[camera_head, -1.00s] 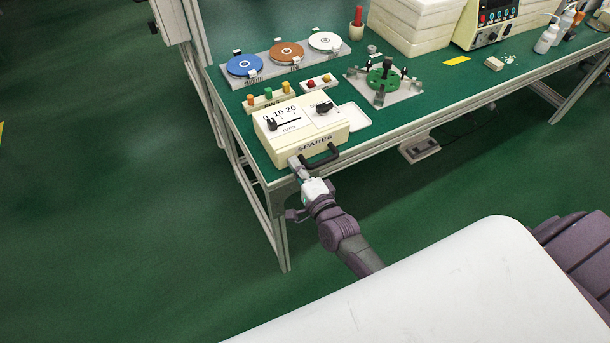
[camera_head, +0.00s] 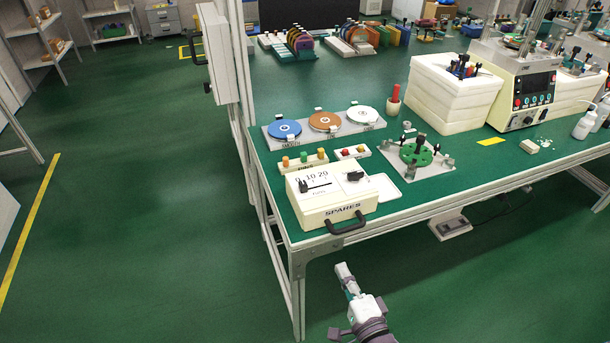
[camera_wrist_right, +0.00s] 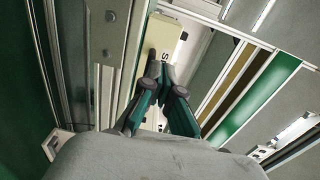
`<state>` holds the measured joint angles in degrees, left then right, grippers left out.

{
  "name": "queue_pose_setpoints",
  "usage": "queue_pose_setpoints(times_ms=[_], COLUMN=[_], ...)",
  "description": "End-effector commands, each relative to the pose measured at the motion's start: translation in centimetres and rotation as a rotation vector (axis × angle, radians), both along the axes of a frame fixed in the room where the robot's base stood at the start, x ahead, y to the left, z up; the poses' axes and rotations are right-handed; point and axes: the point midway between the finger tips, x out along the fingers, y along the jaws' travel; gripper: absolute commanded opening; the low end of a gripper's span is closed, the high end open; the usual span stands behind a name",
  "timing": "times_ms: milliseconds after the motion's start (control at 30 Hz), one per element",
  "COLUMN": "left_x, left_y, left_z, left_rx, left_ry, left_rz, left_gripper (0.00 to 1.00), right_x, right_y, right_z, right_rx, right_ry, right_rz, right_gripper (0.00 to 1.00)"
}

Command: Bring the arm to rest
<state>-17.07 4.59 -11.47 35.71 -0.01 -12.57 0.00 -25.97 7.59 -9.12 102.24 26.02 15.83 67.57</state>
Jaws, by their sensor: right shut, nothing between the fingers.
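My right gripper (camera_head: 344,272) is in front of the bench, below its front edge and apart from it, with its arm coming in from the bottom. It is shut and empty. In the right wrist view its fingers (camera_wrist_right: 166,72) meet at the tips, with part of the cream box (camera_wrist_right: 163,33) beyond them. That box, the SPARES box (camera_head: 312,214), stands at the bench's front left corner. Its dark handle (camera_head: 347,225) juts out at the front, clear of the gripper. My left gripper is not in view.
The green bench (camera_head: 455,192) carries a rack of three discs (camera_head: 268,142), a green fixture (camera_head: 416,154), white blocks (camera_head: 447,113) and a control unit (camera_head: 520,110). A bench leg (camera_head: 297,290) stands left of my gripper. The floor (camera_head: 150,230) at left is open.

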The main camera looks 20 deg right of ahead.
Motion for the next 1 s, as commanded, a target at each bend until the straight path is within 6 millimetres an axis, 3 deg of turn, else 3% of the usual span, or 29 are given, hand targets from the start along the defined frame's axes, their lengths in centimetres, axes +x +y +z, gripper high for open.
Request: queue_pose_setpoints(times_ms=[133,233,367,467,567,700,833,1000], left_x=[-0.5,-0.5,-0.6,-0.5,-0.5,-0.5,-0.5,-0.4], left_y=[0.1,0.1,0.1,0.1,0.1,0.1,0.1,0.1], left_z=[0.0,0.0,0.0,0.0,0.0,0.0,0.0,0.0], left_rx=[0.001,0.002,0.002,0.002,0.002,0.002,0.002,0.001], left_ry=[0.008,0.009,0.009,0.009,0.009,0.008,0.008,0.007], left_rz=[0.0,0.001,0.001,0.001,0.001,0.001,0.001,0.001], left_gripper=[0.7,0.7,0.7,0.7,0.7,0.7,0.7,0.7], right_x=[-0.1,-0.4,-2.1,-4.9,-8.8,-15.9,-23.5,-31.6], right_y=[0.0,0.2,0.5,0.5,0.3,-0.6,-1.8,-3.3], right_z=[-0.5,-3.2,-10.7,-17.9,-24.6,-32.6,-38.1,-41.6], right_rx=[-0.013,-0.088,-0.304,-0.519,-0.728,-0.999,-1.209,-1.374], right_ry=[0.01,0.066,0.223,0.375,0.52,0.706,0.842,0.939], right_rz=[0.002,0.015,0.074,0.165,0.289,0.519,0.778,1.076], right_gripper=[0.0,0.0,0.0,0.0,0.0,0.0,0.0,0.0])
